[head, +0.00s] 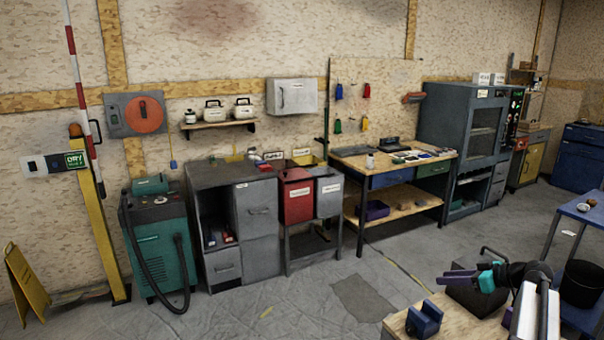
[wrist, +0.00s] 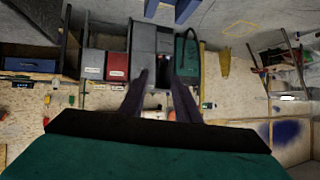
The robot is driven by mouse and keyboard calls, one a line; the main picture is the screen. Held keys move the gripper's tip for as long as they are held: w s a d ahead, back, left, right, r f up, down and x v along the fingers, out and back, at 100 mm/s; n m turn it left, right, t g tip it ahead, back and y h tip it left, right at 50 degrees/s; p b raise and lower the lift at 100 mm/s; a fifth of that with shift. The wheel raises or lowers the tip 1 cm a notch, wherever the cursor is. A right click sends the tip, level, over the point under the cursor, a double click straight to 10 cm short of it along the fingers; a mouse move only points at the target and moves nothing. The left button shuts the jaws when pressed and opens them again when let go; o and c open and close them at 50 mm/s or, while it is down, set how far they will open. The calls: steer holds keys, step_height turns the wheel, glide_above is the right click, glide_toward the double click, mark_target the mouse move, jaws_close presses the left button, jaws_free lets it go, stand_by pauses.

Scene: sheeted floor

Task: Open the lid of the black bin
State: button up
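A round black bin (head: 583,284) stands at the right of the head view, beneath a blue table; its top is shaded, and I cannot tell whether it has a lid. A dark box (head: 476,303) sits lower, near my gripper and partly hidden by it; I cannot tell whether it is a lidded bin. My gripper (head: 450,278) is held in the air at the lower right, its purple fingers pointing left. In the wrist view, the fingers (wrist: 158,75) are apart with nothing between them. Neither dark container can be made out in the wrist view.
A blue table (head: 585,212) stands at the right edge. A wooden top with a blue block (head: 424,318) is at the bottom. Red (head: 297,200) and grey (head: 329,198) labelled bins stand by the wall, left of a workbench (head: 395,172). The middle floor is clear.

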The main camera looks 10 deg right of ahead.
steer(key=a+f+m+g, duration=0.2)
steer(key=a+f+g, duration=0.1)
steer(key=a+f, duration=0.85)
steer(key=s+a+f+m+g+h, duration=0.1)
steer(key=s+a+f+g+h, duration=0.1)
steer(key=s+a+f, duration=0.5)
steer(key=s+a+f+m+g+h, duration=0.25)
steer(key=s+a+f, duration=0.2)
steer(key=a, duration=0.55)
steer(key=s+a+f+m+g+h, duration=0.1)
steer(key=s+a+f+g+h, duration=0.2)
steer(key=a+f, duration=0.4)
steer(key=s+a+f+g+b, duration=0.1)
steer(key=s+f+g+b, duration=0.3)
steer(key=s+f, duration=2.2)
steer(key=b+x, duration=0.1)
steer(key=b, duration=0.5)
steer(key=shift+f, duration=0.35)
steer(key=shift+a, duration=0.1)
jaws_close()
